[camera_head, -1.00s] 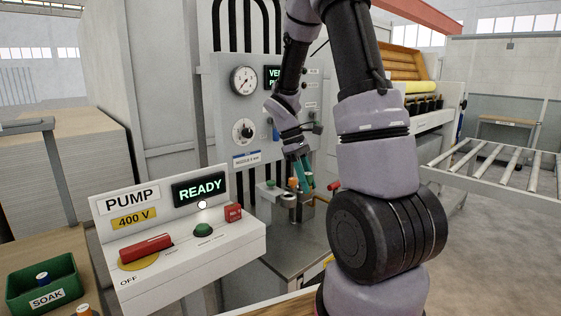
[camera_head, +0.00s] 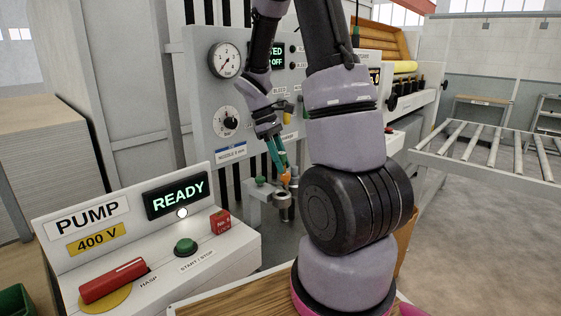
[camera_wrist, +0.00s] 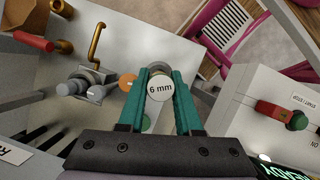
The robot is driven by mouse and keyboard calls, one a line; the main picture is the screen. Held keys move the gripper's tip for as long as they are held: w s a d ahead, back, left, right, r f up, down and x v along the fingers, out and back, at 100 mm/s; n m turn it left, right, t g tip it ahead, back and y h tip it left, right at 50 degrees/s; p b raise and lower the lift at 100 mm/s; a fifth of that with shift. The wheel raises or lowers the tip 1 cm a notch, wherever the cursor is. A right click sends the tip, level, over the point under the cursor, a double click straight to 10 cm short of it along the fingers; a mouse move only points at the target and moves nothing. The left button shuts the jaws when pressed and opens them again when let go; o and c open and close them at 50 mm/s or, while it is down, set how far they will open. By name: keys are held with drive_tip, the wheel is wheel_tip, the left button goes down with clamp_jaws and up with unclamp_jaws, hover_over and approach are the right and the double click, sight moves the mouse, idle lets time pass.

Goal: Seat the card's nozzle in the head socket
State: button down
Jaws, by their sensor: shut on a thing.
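My gripper (camera_wrist: 160,84) has teal fingers and is shut on a nozzle (camera_wrist: 160,89) whose round pale end reads "6 mm". In the head view my gripper (camera_head: 280,160) is above a small grey metal bracket (camera_head: 266,203) in front of the panel. The card (camera_head: 230,152) on the panel is white and blue and says "NOZZLE"; its digit is too small to read surely. An orange round piece (camera_wrist: 128,82) and a grey fitting (camera_wrist: 97,90) lie left of the fingers in the wrist view. I cannot tell which part is the head socket, or whether the nozzle touches anything.
A pump box (camera_head: 150,245) shows READY, with a red hasp handle and a green button. A green knob (camera_head: 262,181) stands by the bracket. A bent brass pipe (camera_wrist: 97,42) and a red handle (camera_wrist: 34,41) are near the fitting. A roller conveyor (camera_head: 490,148) stands right.

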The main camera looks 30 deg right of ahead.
drive_tip(key=shift+f, duration=0.15)
hover_over(286, 197)
drive_tip(key=w, duration=0.2)
drive_tip(key=shift+w+a+f, duration=0.1)
drive_tip(key=shift+f, duration=1.3)
drive_tip(key=shift+a+f, duration=0.1)
drive_tip(key=shift+f, duration=1.25)
drive_tip(key=shift+f, duration=1.1)
drive_tip(key=c, duration=0.5)
unclamp_jaws()
drive_tip(key=shift+w+r, duration=0.2)
drive_tip(key=shift+r, duration=0.15)
drive_tip(key=shift+s+v, duration=0.2)
drive_tip(key=shift+v, duration=4.8)
